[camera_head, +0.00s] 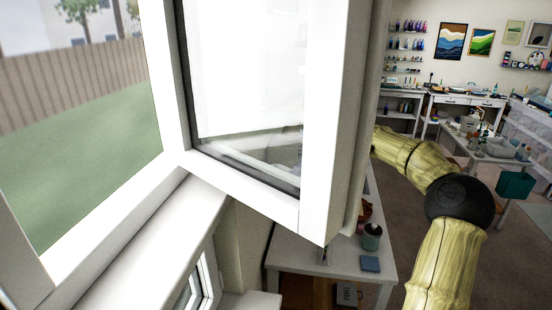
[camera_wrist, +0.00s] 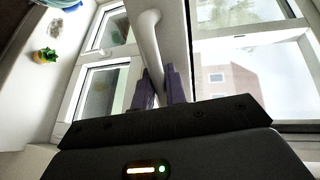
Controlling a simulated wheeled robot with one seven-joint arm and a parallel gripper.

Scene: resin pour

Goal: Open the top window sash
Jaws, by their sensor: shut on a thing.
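The window sash (camera_head: 322,120), a white-framed glass pane, stands swung away from the window frame (camera_head: 172,110) in the head view and fills the middle of the picture. Its white handle (camera_wrist: 149,45) shows in the wrist view, on a white frame strip. My gripper (camera_wrist: 160,88) has its two purple fingers around the lower part of the handle, shut on it. In the head view my gripper is hidden behind the sash; only my yellowish arm shows at the right.
Below the sash is a white table (camera_head: 300,253) with a dark green cup (camera_head: 371,237) and a blue square (camera_head: 370,263). A cluttered worktable (camera_head: 480,149) stands farther right. Brown floor lies open between them. The wrist view shows a small potted plant (camera_wrist: 45,55) at left.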

